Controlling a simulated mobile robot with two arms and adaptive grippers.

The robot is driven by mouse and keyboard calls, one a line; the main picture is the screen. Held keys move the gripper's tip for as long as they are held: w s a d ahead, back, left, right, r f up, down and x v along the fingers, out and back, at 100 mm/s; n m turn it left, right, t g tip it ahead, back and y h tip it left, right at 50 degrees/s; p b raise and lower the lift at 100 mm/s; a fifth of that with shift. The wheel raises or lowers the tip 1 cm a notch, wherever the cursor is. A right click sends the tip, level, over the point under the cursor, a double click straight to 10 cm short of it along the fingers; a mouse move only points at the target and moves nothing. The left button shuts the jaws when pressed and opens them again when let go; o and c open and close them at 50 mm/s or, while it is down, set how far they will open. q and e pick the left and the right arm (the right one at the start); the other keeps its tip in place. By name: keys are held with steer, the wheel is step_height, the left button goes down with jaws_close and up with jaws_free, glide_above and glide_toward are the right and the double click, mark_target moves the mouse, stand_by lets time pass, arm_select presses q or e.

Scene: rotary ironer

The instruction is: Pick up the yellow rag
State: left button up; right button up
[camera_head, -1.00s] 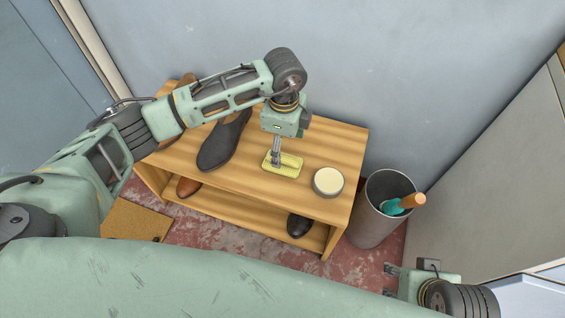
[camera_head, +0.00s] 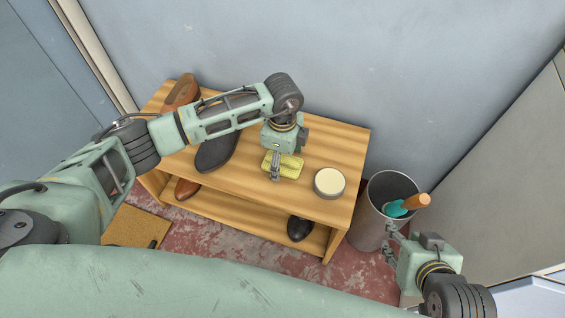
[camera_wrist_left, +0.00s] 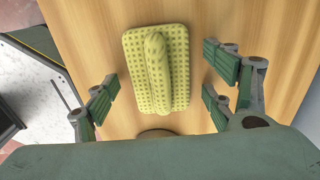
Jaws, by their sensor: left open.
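The yellow rag (camera_head: 291,162) lies on the top of the wooden shelf bench (camera_head: 334,150). In the left wrist view the rag (camera_wrist_left: 143,85) is a checked, rounded square with a raised fold down its middle. My left gripper (camera_head: 275,176) is just above the rag, pointing down and hiding part of it. In the left wrist view its fingers (camera_wrist_left: 160,92) are open, spread on either side of the rag with nothing between them held. My right gripper (camera_head: 389,243) is in front of the metal bin; whether its fingers are open is unclear.
A round tin with a cream top (camera_head: 329,182) stands right of the rag. Dark (camera_head: 217,150) and brown (camera_head: 183,92) shoes are left of it. A black shoe (camera_head: 299,228) sits on the lower shelf. The metal bin (camera_head: 372,225) holds an orange-handled tool (camera_head: 414,202).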

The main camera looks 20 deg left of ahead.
mark_target(286, 158)
arm_select(q)
steer(key=shift+c, duration=0.7)
steer(key=c, duration=1)
steer(key=shift+r, duration=0.2)
steer(key=r, duration=0.1)
steer(key=r+p, duration=0.1)
steer(key=r, duration=0.2)
steer(key=shift+w+d+r+p, duration=0.2)
steer(key=shift+d+p, duration=0.1)
steer(key=shift+d, duration=0.05)
steer(key=d, duration=0.1)
steer(key=w+d+r, duration=0.1)
steer(key=d+r, duration=0.1)
steer(key=shift+w+d+r, duration=0.15)
steer(key=shift+w+d, duration=0.15)
steer(key=shift+d, duration=0.05)
steer(key=w+d+r, duration=0.1)
steer(key=d, duration=0.1)
steer(key=w+d+r, duration=0.1)
steer(key=d, duration=0.1)
steer(key=d+r+p, duration=0.1)
steer(key=d+r, duration=0.1)
steer(key=shift+w+d, duration=0.1)
steer(key=shift+w, duration=0.3)
arm_select(e)
steer(key=s+d+f+g+h, duration=0.1)
steer(key=s+g, duration=0.3)
steer(key=s, duration=0.5)
steer(key=shift+d+f, duration=0.6)
steer(key=shift+d, duration=0.3)
